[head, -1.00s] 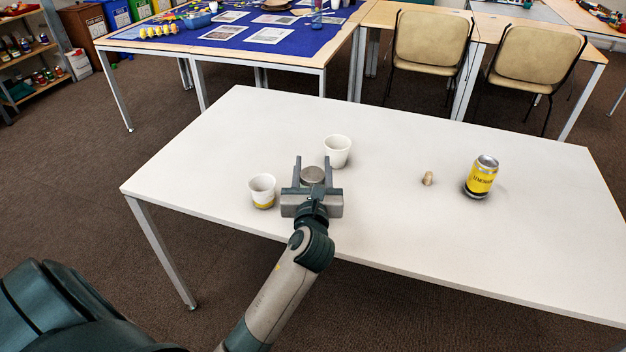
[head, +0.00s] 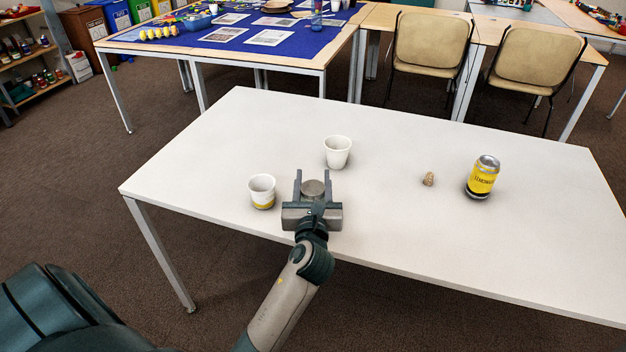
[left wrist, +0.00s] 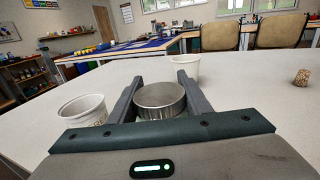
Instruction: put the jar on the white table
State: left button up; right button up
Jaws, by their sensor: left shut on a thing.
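The jar (head: 313,187) shows a round grey metal lid. It sits between the two fingers of my left gripper (head: 313,182), over the near left part of the white table (head: 400,240). The left gripper is shut on it. In the left wrist view the jar's lid (left wrist: 160,96) fills the space between the fingers; the body below is mostly hidden by the gripper. Whether the jar's base touches the table cannot be told. My right gripper is not in view.
A white cup with a yellow band (head: 262,191) stands just left of the gripper. A plain white cup (head: 337,152) stands just behind it. A cork (head: 428,179) and a yellow can (head: 482,177) stand to the right. The table's right and front areas are clear.

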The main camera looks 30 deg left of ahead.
aim_at(312, 199)
pick_arm(q)
jog(key=o, duration=1.2)
jog(key=shift+c, duration=0.2)
jog(key=shift+r, duration=0.1)
jog(key=v, duration=1.2)
